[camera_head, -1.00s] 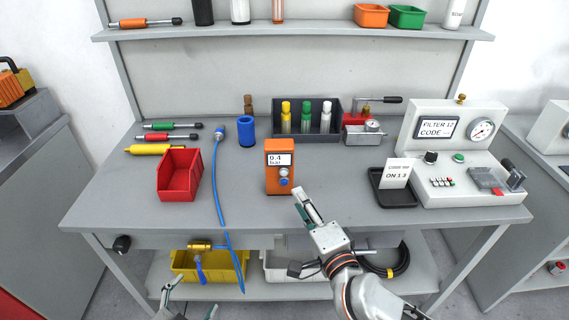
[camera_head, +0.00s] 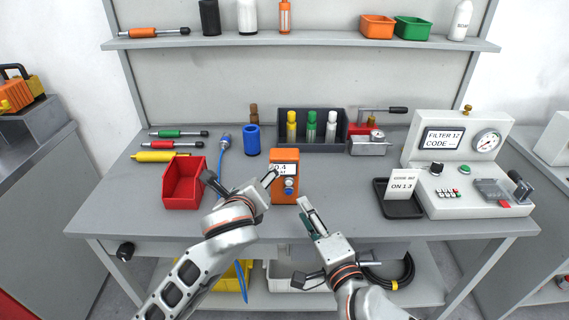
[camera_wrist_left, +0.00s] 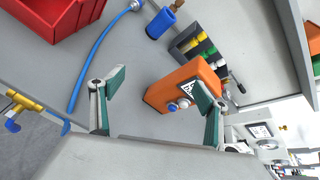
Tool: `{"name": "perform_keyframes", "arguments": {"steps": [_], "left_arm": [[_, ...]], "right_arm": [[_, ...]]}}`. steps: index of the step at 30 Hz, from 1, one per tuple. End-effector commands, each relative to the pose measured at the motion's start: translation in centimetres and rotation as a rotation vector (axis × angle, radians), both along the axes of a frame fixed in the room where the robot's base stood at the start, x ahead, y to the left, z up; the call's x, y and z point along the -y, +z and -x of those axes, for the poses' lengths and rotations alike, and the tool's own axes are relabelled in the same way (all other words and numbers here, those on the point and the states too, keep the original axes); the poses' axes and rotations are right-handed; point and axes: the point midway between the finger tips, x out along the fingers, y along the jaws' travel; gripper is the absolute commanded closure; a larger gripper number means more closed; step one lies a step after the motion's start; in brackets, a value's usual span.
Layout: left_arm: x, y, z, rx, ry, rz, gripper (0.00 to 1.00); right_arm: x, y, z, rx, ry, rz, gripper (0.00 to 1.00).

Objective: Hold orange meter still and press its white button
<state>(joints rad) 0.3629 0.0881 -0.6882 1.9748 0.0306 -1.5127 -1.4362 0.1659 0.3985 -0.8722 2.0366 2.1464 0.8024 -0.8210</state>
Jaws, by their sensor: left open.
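The orange meter (camera_head: 284,192) stands upright on the bench, its display partly covered by a finger of my left gripper. Its white button (camera_head: 289,181) sits above a blue round part (camera_head: 289,191). My left gripper (camera_head: 240,178) is open, with one finger in front of the meter's upper left and the other well to its left. In the left wrist view the meter (camera_wrist_left: 160,92) shows beyond the open fingers, nearer the right one. I cannot tell whether that finger touches it. My right gripper (camera_head: 306,214) is at the bench's front edge, right of the meter, apart from it; its opening is unclear edge-on.
A dark rack of bottles (camera_head: 341,130) is behind the meter. A black tray with a card (camera_head: 400,210) and a white test console (camera_head: 470,200) stand to the right.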

Motion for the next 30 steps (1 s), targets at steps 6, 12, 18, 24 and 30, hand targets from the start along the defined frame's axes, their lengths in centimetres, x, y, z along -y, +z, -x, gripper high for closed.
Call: {"name": "perform_keyframes", "arguments": {"steps": [6,12,18,24,30], "left_arm": [[5.6,3.5,-0.7,0.016,-0.133,-0.314,0.25],[7.6,5.1,-0.8,0.029,-0.182,-0.499,0.25],[8.0,5.1,-1.5,0.031,-0.195,-0.55,0.25],[7.9,4.1,-4.0,0.031,-0.192,-0.55,0.25],[8.0,3.1,-6.5,0.032,-0.193,-0.547,0.25]], "right_arm": [[0.0,0.0,0.0,0.0,0.0,0.0,0.72],[0.0,0.0,0.0,0.0,0.0,0.0,0.72],[0.0,0.0,0.0,0.0,0.0,0.0,0.72],[0.0,0.0,0.0,0.0,0.0,0.0,0.72],[0.0,0.0,0.0,0.0,0.0,0.0,0.72]]}}
